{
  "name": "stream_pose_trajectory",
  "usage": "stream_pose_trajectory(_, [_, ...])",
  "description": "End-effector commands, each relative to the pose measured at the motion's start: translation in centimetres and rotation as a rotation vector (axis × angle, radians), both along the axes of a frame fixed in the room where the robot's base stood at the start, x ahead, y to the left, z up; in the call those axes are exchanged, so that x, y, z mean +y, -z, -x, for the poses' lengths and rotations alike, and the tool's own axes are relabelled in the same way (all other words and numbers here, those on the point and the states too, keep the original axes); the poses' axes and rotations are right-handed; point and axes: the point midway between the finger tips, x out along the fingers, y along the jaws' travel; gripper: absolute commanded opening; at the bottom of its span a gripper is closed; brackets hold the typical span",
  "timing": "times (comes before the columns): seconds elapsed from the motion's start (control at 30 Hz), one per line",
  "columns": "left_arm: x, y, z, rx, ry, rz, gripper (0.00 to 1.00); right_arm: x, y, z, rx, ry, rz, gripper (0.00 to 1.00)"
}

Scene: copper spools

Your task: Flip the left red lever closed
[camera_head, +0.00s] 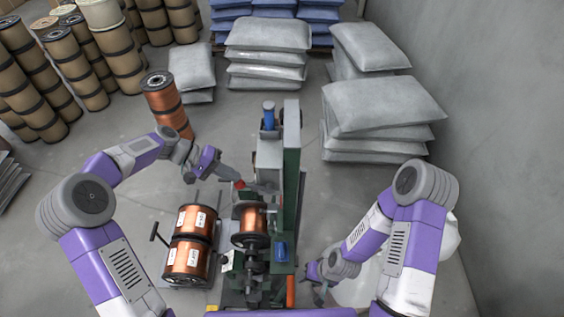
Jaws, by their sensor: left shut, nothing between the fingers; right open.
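A small red lever (239,184) shows on the left side of the green machine (291,185), near its middle. My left gripper (231,179) reaches in from the left and is shut, with nothing held. Its tip is right beside the red lever; I cannot tell whether they touch. The lever's exact angle is too small to make out. My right gripper (318,294) is low, to the right of the machine, open and apart from it. A copper spool (250,225) is mounted on the machine in front of the lever.
Two labelled copper spools (190,258) stand on the machine's left side, with a dark handle (156,232) beside them. A tall copper spool stack (166,104) stands behind my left arm. Grey sacks (376,110) are piled at the right back. Brown drums (68,60) fill the left back.

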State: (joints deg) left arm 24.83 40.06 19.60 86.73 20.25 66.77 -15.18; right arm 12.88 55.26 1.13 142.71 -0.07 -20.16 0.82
Motion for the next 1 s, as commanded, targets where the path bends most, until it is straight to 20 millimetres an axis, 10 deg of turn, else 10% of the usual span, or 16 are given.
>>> stream_pose_trajectory(0.27, [0.3, 0.4, 0.1, 0.008, -0.001, -0.010, 0.00, 0.0, -0.1, 0.0, 0.000, 0.000, 0.000, 0.43])
stream_pose_trajectory(0.57, [-0.3, -4.1, -0.3, 0.001, -0.001, -0.005, 0.00, 0.0, -3.2, 0.0, 0.000, 0.000, 0.000, 0.43])
stream_pose_trajectory(1.0, [7.0, -8.6, -1.2, -0.002, -0.004, -0.002, 0.00, 0.0, -3.2, 0.0, 0.000, 0.000, 0.000, 0.43])
